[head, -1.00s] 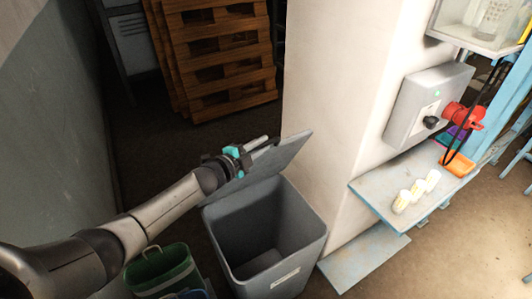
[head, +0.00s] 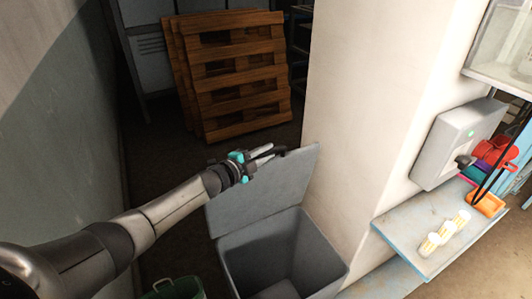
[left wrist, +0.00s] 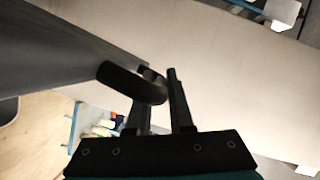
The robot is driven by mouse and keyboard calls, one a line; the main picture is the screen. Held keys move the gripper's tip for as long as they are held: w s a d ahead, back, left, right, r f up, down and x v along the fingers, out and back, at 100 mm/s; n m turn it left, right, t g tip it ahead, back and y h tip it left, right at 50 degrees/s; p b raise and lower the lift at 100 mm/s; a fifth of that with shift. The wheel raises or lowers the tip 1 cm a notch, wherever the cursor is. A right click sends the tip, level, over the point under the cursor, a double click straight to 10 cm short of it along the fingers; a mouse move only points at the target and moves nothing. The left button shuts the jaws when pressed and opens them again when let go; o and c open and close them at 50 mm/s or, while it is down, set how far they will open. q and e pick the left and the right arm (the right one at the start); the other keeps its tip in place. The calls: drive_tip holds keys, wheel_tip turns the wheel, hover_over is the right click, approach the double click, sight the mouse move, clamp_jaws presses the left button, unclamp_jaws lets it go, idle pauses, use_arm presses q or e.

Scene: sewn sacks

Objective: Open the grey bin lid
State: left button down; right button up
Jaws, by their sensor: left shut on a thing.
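The grey bin (head: 335,272) stands at the lower middle of the head view, with its mouth uncovered and its inside showing empty as far as I see. Its grey lid (head: 255,195) stands raised at the back of the bin, hinge edge low and broad face showing. My left gripper (head: 272,153) is at the lid's upper edge, shut on a dark handle there. In the left wrist view, the rounded dark handle (left wrist: 125,80) lies at the fingers (left wrist: 161,76), and the lid (left wrist: 55,45) runs off to the upper left. My right gripper is not in view.
A pale pillar (head: 350,120) stands close to the right of the lid. Wooden pallets (head: 240,75) lean behind. A green container (head: 175,289) is left of the bin. A shelf (head: 400,235) with pale rolls juts out at right. A grey wall bounds the left.

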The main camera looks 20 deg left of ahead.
use_arm(q)
drive_tip(key=c, duration=0.8)
unclamp_jaws()
drive_tip(key=shift+s+a, duration=0.1)
drive_tip(key=shift+s, duration=0.05)
drive_tip(key=v, duration=1.5)
drive_tip(key=shift+p, duration=0.3)
